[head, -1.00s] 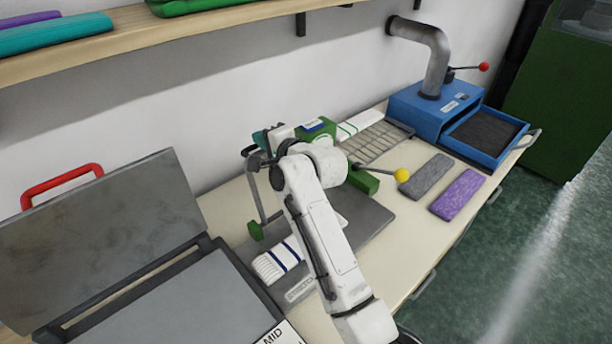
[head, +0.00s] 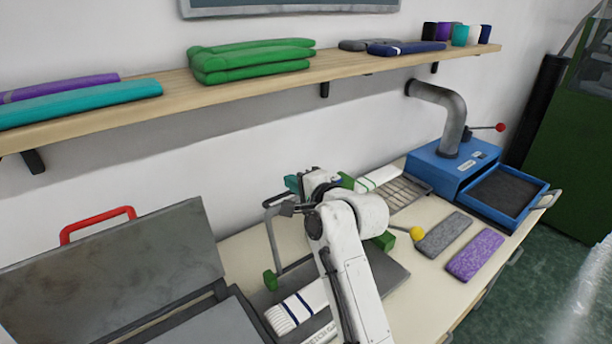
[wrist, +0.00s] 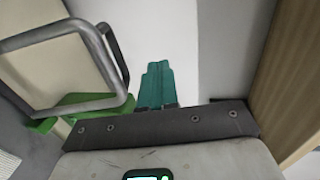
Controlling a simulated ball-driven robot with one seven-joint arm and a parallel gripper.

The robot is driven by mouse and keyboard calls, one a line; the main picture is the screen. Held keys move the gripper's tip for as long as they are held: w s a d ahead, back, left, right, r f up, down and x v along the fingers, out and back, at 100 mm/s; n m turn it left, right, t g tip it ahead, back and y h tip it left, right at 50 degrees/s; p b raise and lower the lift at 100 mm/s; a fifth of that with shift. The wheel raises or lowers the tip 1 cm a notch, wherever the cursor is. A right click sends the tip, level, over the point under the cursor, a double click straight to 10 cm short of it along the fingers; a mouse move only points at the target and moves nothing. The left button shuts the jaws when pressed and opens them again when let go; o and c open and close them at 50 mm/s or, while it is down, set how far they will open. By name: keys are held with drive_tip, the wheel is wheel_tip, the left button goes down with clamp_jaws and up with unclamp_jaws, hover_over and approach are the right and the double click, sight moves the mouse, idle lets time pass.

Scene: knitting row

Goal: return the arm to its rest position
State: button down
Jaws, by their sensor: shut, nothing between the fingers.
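My white arm (head: 352,262) rises from the bottom of the head view and bends at an elbow above the workbench. My gripper (head: 292,184) is at its far end, largely hidden by my own wrist, with a bit of teal finger showing. In the wrist view my gripper's teal fingers (wrist: 157,72) are together and empty, in front of a pale wall. A grey bar handle (wrist: 112,60) stands close to the left of them, with a green piece (wrist: 85,107) below it. I cannot tell whether they touch.
The wooden shelf (head: 300,92) with folded knits runs above the bench. A grey hinged plate (head: 120,265) with a red handle stands left. The blue machine (head: 440,170), grey swatch (head: 442,236) and purple swatch (head: 475,255) lie right. White ribbed knit (head: 292,312) lies beside my arm.

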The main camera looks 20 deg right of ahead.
drive_tip(key=s+d+r, duration=0.1)
drive_tip(key=s+r, duration=0.3)
drive_tip(key=r, duration=0.1)
drive_tip(key=s+d+f+n+g+h, duration=0.1)
drive_tip(key=s+d+f+n+g, duration=0.2)
drive_tip(key=s+f, duration=0.7)
drive_tip(key=s+d+f+n+g+h, duration=0.2)
drive_tip(key=s+d+f+n+g, duration=0.15)
drive_tip(key=s+f, duration=0.7)
drive_tip(key=s+d+f+n+g+h, duration=0.1)
drive_tip(key=s+f+n+g, duration=0.2)
drive_tip(key=s, duration=0.9)
drive_tip(key=s+d+f+n+g, duration=0.2)
drive_tip(key=s+f+n+g, duration=0.2)
drive_tip(key=s+f, duration=0.5)
drive_tip(key=s, duration=0.4)
drive_tip(key=shift+s+f+h+b, duration=0.25)
drive_tip(key=shift+f+h+b, duration=0.05)
drive_tip(key=shift+h, duration=0.1)
drive_tip(key=shift+n+g, duration=0.25)
